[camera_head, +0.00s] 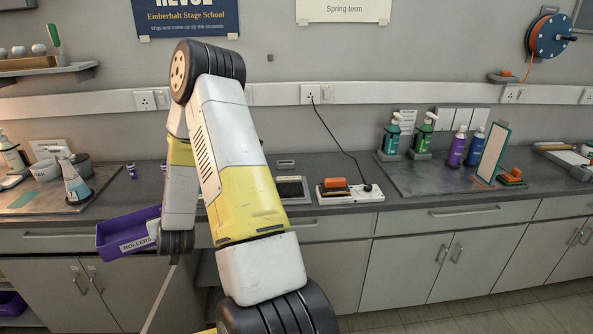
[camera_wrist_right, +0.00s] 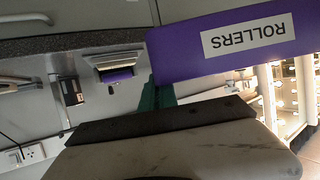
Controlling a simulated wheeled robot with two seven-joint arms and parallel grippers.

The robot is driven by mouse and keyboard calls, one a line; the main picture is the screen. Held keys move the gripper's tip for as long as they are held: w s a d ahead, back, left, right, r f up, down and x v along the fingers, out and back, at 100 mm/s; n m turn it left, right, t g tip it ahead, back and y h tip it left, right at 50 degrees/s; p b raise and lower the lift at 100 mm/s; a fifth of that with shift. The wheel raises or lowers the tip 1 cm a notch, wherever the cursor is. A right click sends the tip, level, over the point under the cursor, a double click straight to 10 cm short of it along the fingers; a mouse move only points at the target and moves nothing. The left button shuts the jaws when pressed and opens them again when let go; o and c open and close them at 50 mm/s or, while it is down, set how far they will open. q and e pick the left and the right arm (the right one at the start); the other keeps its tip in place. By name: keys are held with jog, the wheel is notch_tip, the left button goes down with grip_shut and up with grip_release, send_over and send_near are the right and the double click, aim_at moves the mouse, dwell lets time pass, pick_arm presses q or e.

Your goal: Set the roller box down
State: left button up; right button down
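The purple roller box (camera_head: 112,238), with a white ROLLERS label, is in the air by the counter's front edge at the left of the head view. In the head view my right wrist and forearm cover the fingers. The grey counter (camera_head: 225,222) is behind the box. My left gripper is not in view.
Behind the box, small purple rollers (camera_head: 132,171) stand on the counter. A tray (camera_head: 30,205) with a cone-shaped bottle and bowls is to the left. A power strip (camera_head: 350,196) with an orange-topped item, and a mat (camera_head: 425,180) with pump bottles, are to the right.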

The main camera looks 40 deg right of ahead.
jog(key=shift+w+d+f+m+h, duration=0.15)
jog(key=shift+w+m+h, duration=0.4)
jog(key=shift+w, duration=0.35)
jog(key=w+m+h, duration=0.1)
jog(key=w+h, duration=0.1)
jog(key=shift+w+m+g, duration=0.25)
jog(key=shift+w+g, duration=0.05)
jog(key=w+a+m, duration=0.1)
jog(key=w+a+r+h, duration=0.1)
jog(key=w+m+g+h, duration=0.1)
jog(key=shift+a+r+m+h, duration=0.25)
jog(key=shift+a+m, duration=0.05)
jog(key=shift+a, duration=0.1)
jog(key=shift+w+a+r, duration=0.15)
jog(key=shift+a, duration=0.2)
jog(key=shift+w, duration=0.1)
